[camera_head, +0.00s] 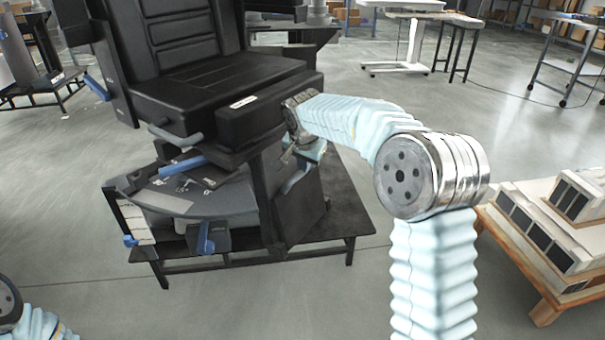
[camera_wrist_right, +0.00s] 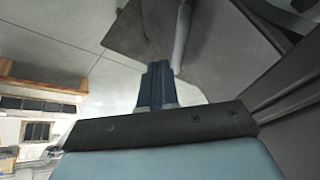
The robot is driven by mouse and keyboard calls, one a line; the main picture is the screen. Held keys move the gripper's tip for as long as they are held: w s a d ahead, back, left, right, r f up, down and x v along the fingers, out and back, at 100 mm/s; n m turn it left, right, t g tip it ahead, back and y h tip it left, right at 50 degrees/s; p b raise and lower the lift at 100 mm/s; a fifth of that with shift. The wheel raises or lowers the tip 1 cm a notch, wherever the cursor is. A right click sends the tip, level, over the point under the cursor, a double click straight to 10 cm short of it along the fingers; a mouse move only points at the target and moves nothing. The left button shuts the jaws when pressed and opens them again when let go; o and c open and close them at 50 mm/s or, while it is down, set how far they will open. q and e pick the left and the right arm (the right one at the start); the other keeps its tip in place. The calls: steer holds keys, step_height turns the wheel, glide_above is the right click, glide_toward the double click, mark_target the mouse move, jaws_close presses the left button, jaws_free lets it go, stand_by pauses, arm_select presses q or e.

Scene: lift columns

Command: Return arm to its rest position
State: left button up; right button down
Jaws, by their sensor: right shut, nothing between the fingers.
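My right arm (camera_head: 352,117) comes up from the bottom right, bends at a silver elbow and reaches left to the side of a black seat on a lift column. Its wrist is beside the seat's black armrest block (camera_head: 268,108). My right gripper (camera_wrist_right: 156,82) shows in the right wrist view with its dark blue fingers together and nothing between them. In the head view the gripper is mostly hidden beside the seat's frame. Only a piece of my left arm (camera_head: 35,322) shows at the bottom left; its gripper is out of view.
The black seat (camera_head: 220,80) stands on a dark platform (camera_head: 345,205) close to my right forearm. Blue levers (camera_head: 182,165) stick out below it. A wooden pallet with pale boxes (camera_head: 545,225) stands at the right. Grey floor is clear at the front middle.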

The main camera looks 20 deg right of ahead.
steer(key=d+v, duration=0.1)
steer(key=v, duration=0.3)
steer(key=s+a+f+n+g+y, duration=0.1)
steer(key=s+a+f+n, duration=0.2)
steer(key=f, duration=0.7)
steer(key=s+a+f+n+g+y, duration=0.1)
steer(key=s+a+f+y, duration=0.3)
steer(key=f, duration=0.6)
steer(key=s+a+f+n+g+h, duration=0.15)
steer(key=a+f, duration=0.25)
steer(key=f, duration=0.5)
steer(key=s+a+f+n+y, duration=0.1)
steer(key=s+a+f, duration=0.1)
steer(key=s+f, duration=0.2)
steer(key=s+a+f+y, duration=0.1)
steer(key=s+f, duration=0.4)
steer(key=s, duration=0.6)
steer(key=s+a+f+n+y, duration=0.1)
steer(key=s+a+f, duration=0.2)
steer(key=s, duration=0.4)
steer(key=shift+s+a+f+n, duration=0.2)
steer(key=shift+f+n, duration=0.15)
steer(key=shift+f, duration=0.3)
steer(key=shift+g, duration=0.25)
